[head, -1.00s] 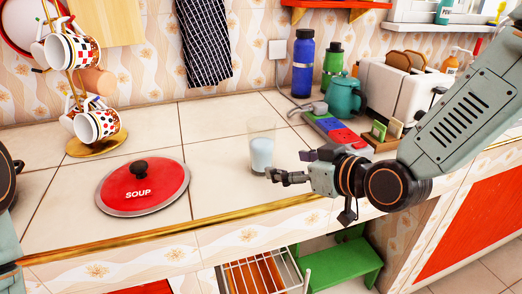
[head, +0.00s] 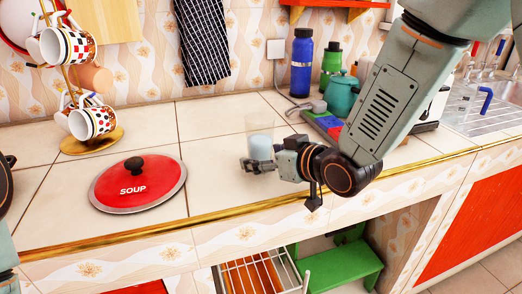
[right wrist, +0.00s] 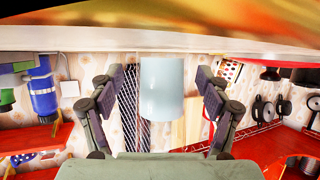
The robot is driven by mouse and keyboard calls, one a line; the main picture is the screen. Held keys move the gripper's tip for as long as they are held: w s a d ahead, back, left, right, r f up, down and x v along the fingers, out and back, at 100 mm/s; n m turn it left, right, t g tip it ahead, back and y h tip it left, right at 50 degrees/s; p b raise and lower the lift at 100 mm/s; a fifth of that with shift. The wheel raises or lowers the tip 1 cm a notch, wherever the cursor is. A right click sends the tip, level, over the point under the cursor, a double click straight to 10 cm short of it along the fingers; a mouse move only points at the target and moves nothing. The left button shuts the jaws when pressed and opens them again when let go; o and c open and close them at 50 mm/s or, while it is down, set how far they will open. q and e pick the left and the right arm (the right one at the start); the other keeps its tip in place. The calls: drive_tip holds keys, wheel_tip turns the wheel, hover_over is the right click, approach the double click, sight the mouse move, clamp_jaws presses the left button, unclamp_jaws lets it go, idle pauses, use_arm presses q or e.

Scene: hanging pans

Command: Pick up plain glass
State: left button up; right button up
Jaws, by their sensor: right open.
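The plain glass (head: 260,139) stands upright on the tiled counter, clear at the top with a milky white lower part. My right gripper (head: 260,165) is at the glass's lower front, with its fingers open at either side. In the right wrist view the pale glass (right wrist: 161,90) stands between the two spread fingers of the right gripper (right wrist: 153,78), with gaps on both sides. I cannot tell how deep the glass is between the fingers. My left gripper is not in view.
A red SOUP lid (head: 138,184) lies left of the glass. A mug tree (head: 92,146) stands behind it. A blue bottle (head: 302,62), a green bottle (head: 332,62) and a teal pot (head: 342,95) stand at the back right. The counter's gold front edge (head: 215,215) is close below the gripper.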

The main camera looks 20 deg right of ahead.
sight(252, 114)
drive_tip(key=shift+s+a+r, duration=0.1)
drive_tip(key=shift+c, duration=0.7)
drive_tip(key=c, duration=1.4)
drive_tip(key=shift+r, duration=0.15)
drive_tip(key=shift+r+p, duration=1.85)
drive_tip(key=shift+r, duration=2.9)
